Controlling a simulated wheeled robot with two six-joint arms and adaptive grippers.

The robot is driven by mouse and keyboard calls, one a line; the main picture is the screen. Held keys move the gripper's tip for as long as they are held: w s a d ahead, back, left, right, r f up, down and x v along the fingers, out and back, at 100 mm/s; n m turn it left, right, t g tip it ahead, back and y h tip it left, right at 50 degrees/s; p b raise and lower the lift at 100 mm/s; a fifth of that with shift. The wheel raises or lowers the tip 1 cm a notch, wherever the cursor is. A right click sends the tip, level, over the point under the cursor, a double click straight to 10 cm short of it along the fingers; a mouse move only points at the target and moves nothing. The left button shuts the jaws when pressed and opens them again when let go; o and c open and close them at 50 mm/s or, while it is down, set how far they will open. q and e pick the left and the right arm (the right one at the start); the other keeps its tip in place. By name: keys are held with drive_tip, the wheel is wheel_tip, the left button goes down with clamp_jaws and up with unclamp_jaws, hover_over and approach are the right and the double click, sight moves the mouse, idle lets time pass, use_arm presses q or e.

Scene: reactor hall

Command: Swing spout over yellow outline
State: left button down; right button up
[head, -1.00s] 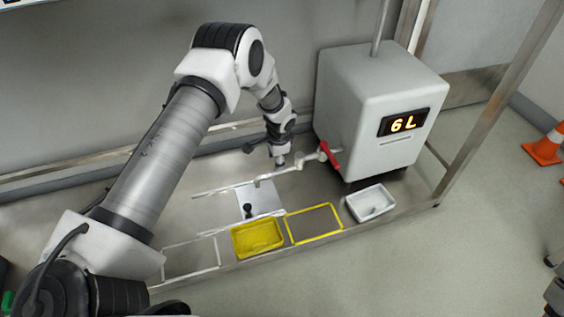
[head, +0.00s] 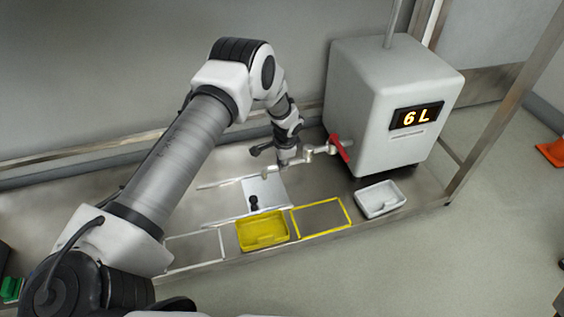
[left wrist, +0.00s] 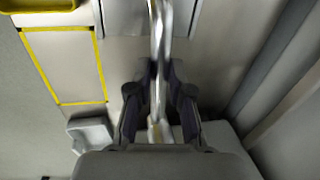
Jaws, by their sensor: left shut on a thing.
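The metal spout (head: 320,151) runs left from the grey tank, past a red valve handle (head: 338,147). My left gripper (head: 283,160) is shut on the spout, left of the handle. In the left wrist view the fingers (left wrist: 160,105) are on either side of the shiny spout (left wrist: 159,35). The yellow outline (head: 346,210) is an empty rectangle on the bench, in front of the spout and to the right of the yellow tray. The outline also shows at upper left in the left wrist view (left wrist: 101,70). The spout lies behind the outline. My right gripper is out of view.
The grey tank (head: 385,75) reads 6 L. The yellow tray (head: 262,240) sits left of the outline, and a white tray (head: 380,198) to its right. A pale plate (head: 270,190) with a black knob (head: 254,202) lies behind the yellow tray. A frame post stands at right.

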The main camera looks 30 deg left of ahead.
use_arm(q)
drive_tip(key=w+d+n+g, duration=0.1)
drive_tip(key=d+n+g, duration=0.2)
drive_tip(key=d+n, duration=0.9)
drive_tip(key=shift+w+d+n, duration=0.2)
drive_tip(key=shift+w+n, duration=0.15)
drive_tip(key=shift+n, duration=2.05)
drive_tip(key=c, duration=1.1)
unclamp_jaws()
drive_tip(key=shift+o, duration=0.2)
